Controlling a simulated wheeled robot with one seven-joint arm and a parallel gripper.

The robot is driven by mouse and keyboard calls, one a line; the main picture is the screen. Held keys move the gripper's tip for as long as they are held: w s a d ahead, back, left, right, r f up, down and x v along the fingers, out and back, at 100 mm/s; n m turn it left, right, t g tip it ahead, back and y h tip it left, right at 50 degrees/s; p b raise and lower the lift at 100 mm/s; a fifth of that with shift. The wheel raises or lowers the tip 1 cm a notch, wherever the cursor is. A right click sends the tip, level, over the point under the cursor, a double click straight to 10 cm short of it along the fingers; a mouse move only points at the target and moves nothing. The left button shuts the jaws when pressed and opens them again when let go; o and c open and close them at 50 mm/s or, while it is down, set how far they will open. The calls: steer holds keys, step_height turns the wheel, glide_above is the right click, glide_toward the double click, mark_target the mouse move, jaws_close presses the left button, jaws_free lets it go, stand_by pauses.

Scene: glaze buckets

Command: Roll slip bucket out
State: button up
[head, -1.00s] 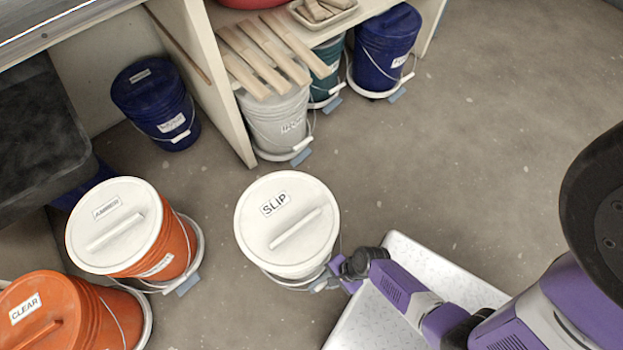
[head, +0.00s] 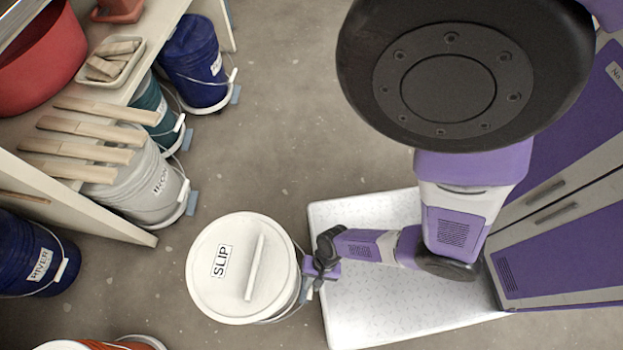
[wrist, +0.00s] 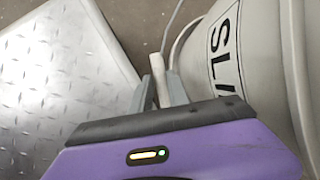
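The slip bucket (head: 272,231) is pale with a white lid lettered SLIP, standing upright on open floor in the head view. Its side and part of the label show at the right of the wrist view (wrist: 262,62). My gripper (head: 312,268) is at the bucket's right side, low by its wire handle. In the wrist view my gripper's two grey fingers (wrist: 160,92) are closed around the white grip of the handle (wrist: 157,70). The bucket's underside is hidden in both views.
A shelf unit stands at left, its panel end (head: 130,233) near the bucket. Under it are the grey iron bucket (head: 145,180), a teal bucket (head: 158,118) and a blue bucket (head: 192,55). Another blue bucket (head: 28,262) and an orange one (head: 140,343) are lower left. Floor above the slip bucket is clear.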

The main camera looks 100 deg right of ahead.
steer(key=shift+o, duration=1.3)
steer(key=p+v, duration=0.3)
steer(key=v, duration=0.4)
steer(key=shift+r, duration=0.35)
steer(key=shift+s+d, duration=0.15)
